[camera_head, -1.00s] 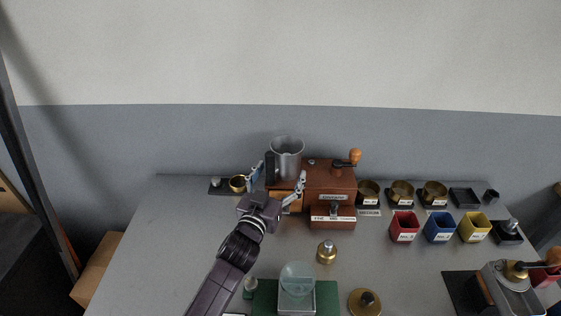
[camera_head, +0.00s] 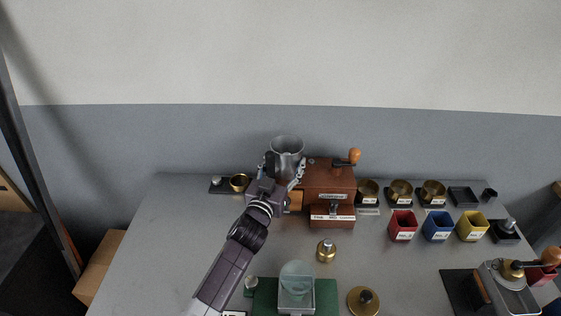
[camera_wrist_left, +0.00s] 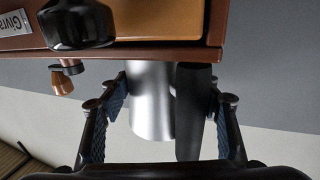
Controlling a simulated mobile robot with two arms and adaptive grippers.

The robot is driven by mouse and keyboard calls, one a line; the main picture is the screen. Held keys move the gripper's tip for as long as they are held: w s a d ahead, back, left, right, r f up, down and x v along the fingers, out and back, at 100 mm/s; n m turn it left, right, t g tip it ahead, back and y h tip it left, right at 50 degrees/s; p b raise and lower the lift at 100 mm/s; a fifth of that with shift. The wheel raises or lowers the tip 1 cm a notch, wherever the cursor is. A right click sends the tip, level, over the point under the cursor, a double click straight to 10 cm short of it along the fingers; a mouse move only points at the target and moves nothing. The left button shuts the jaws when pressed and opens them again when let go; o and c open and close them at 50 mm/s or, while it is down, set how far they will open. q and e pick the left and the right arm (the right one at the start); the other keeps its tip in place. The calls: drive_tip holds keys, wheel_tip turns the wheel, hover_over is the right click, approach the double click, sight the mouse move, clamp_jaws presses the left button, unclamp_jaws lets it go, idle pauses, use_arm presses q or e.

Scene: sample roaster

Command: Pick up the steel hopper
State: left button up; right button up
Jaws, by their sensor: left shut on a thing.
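The steel hopper (camera_head: 287,146) is a grey metal cup with a dark handle, upright at the left side of the brown wooden grinder (camera_head: 329,181). My left gripper (camera_head: 283,169) reaches it from the front and is shut on it, one finger on each side. In the left wrist view the hopper's steel wall (camera_wrist_left: 150,100) and its black handle (camera_wrist_left: 190,112) lie between the blue-padded fingers (camera_wrist_left: 165,92). The hopper's lower part is hidden in the head view by my gripper, so I cannot tell what it rests on. My right gripper is not in view.
The grinder's crank has an orange knob (camera_head: 354,155). Several brass cups and red, blue (camera_head: 437,227) and yellow bins stand to the right. A scale (camera_head: 297,300) is in front. The table's left part is clear.

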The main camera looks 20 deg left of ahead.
use_arm(q)
drive_tip(key=shift+c, duration=0.7)
drive_tip(key=shift+r, duration=0.1)
drive_tip(key=shift+r, duration=0.25)
wheel_tip(320, 180, up, 19)
drive_tip(key=s+f, duration=0.5)
drive_tip(key=s, duration=0.5)
drive_tip(key=s+f, duration=0.5)
drive_tip(key=s, duration=0.6)
drive_tip(key=s+f, duration=0.5)
drive_tip(key=s, duration=0.5)
drive_tip(key=shift+s+d, duration=0.4)
